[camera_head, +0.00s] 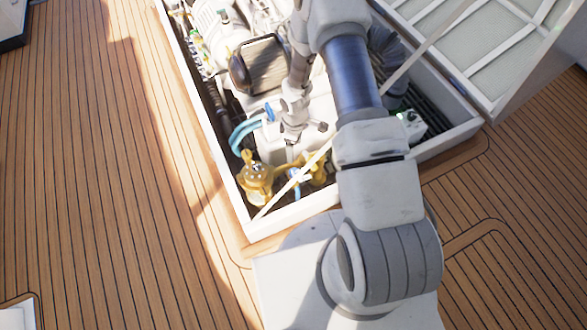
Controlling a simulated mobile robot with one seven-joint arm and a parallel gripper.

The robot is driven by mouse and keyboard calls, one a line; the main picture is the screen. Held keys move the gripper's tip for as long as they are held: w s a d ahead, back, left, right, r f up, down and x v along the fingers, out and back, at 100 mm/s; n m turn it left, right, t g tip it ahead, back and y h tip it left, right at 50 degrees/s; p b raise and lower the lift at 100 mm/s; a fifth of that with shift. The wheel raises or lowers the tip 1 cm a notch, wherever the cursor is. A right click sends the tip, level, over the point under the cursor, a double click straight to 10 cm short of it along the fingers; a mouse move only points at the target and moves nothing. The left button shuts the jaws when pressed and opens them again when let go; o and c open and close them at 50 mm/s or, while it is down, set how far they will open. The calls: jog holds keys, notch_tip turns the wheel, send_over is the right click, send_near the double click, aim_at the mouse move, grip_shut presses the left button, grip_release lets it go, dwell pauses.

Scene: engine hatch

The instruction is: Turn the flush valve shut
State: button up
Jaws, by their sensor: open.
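My gripper (289,151) points down into the open engine hatch, at the end of my arm. Its fingers are small and partly lost against the parts below, and I see nothing held between them. Just below and right of it, a small blue lever (296,184) sits beside brass fittings; whether the fingers touch it I cannot tell. A second blue handle (269,112) stands upright left of my wrist, by light blue hoses. Neither carries a readable label, so I cannot tell which is the flush valve. My forearm hides the hatch's right part.
A brass strainer (255,178) stands in the hatch's near corner. A thin pale strut (326,148) crosses diagonally close to my gripper. The white hatch rim (296,215) borders the opening. The raised hatch lid (490,50) is at upper right. Teak deck (110,190) on the left is clear.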

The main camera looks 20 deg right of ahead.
aim_at(294, 172)
notch_tip(294, 172, down, 16)
jog(key=b, duration=0.4)
jog(key=shift+f+b, duration=0.1)
jog(key=shift+b, duration=0.2)
grip_shut()
